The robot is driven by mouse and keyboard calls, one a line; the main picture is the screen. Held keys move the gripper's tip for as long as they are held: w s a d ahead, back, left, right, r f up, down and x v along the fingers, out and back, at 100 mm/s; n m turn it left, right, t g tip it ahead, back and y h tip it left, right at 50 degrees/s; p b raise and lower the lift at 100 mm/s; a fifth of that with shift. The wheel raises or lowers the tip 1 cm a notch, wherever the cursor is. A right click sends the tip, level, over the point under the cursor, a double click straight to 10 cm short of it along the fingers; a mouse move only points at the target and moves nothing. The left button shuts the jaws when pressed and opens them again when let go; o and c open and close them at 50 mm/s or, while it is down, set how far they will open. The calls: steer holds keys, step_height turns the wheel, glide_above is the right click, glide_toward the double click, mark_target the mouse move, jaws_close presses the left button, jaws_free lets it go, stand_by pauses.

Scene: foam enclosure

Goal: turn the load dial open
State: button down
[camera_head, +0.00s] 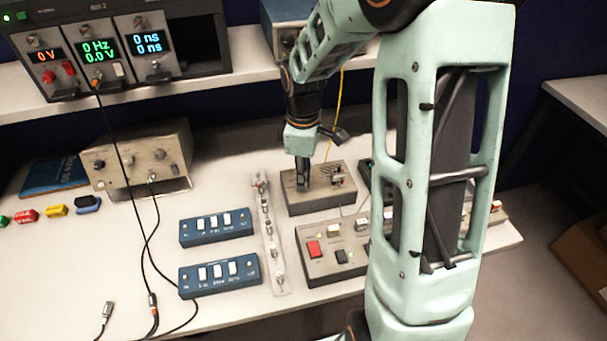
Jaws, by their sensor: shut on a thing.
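My gripper (303,178) points down over a grey-brown box (318,204) in the middle of the bench. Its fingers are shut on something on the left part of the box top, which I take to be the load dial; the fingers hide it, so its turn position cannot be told. A small metal fitting (338,175) stands on the box top just right of the fingers. A yellow cable runs down behind my wrist toward the box.
Two blue switch boxes (217,226) and a clear strip (270,235) lie left of the box. A panel with a red switch (314,248) is in front. A beige instrument (140,162) stands back left. Black cables (150,250) cross the left bench. My arm hides the right side.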

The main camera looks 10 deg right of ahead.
stand_by(0.4)
steer(key=c, duration=1.7)
jaws_free()
step_height(320, 180, up, 12)
steer(key=shift+s+a+r, duration=0.1)
steer(key=shift+s, duration=0.05)
